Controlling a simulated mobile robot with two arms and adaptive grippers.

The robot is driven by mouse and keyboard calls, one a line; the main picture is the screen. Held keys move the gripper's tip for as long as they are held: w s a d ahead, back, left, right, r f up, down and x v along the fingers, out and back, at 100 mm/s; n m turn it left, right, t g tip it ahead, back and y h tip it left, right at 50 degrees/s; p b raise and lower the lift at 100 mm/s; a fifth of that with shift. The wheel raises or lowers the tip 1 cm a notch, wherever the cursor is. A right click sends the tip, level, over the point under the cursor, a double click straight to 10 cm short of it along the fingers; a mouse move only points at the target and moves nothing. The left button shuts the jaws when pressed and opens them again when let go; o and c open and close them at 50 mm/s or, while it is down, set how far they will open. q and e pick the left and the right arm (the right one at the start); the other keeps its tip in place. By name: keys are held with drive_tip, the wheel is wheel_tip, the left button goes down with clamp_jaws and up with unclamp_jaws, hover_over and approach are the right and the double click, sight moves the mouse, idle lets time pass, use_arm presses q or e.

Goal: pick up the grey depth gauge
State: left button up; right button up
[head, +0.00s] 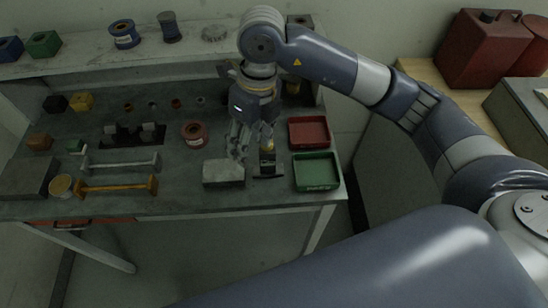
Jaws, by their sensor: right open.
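The grey depth gauge (268,170) appears to be the small dark T-shaped tool lying on the workbench (160,200), with its crossbar towards the front edge. Its far end is partly hidden behind my right gripper. My right gripper (251,148) points down over the bench, open, with its fingers just beyond and to the left of the gauge. Nothing shows between the fingers. I cannot tell whether a finger touches the gauge. My left gripper is not in view.
A grey block (223,173) lies just left of the gauge. A red tray (309,133) and a green tray (316,172) stand to its right. A brown-red spool (194,133) and an orange-yellow bar-shaped part (117,187) lie further left. A raised shelf (75,61) runs behind.

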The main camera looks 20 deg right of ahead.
drive_tip(key=h, duration=0.2)
hover_over(268, 159)
drive_tip(key=w, duration=0.1)
drive_tip(key=shift+d+r+m+t, duration=0.25)
drive_tip(key=shift+m+t, duration=0.05)
drive_tip(key=shift+d+f+b, duration=0.2)
drive_tip(key=shift+f+b, duration=0.5)
drive_tip(key=shift+s+a+f, duration=0.15)
drive_tip(key=shift+a+f, duration=0.1)
drive_tip(key=shift+f, duration=0.25)
wheel_tip(268, 159, down, 4)
drive_tip(key=shift+a+r+p, duration=0.15)
drive_tip(key=shift+r+p, duration=0.05)
drive_tip(key=shift+p, duration=0.55)
drive_tip(key=shift+f, duration=0.35)
drive_tip(key=shift+f+p, duration=0.6)
drive_tip(key=f, duration=0.1)
drive_tip(key=f+p, duration=0.1)
drive_tip(key=f, duration=0.1)
drive_tip(key=shift+w+f+p, duration=0.2)
drive_tip(key=shift+f+p, duration=0.05)
drive_tip(key=shift+p, duration=0.05)
drive_tip(key=shift+f, duration=0.4)
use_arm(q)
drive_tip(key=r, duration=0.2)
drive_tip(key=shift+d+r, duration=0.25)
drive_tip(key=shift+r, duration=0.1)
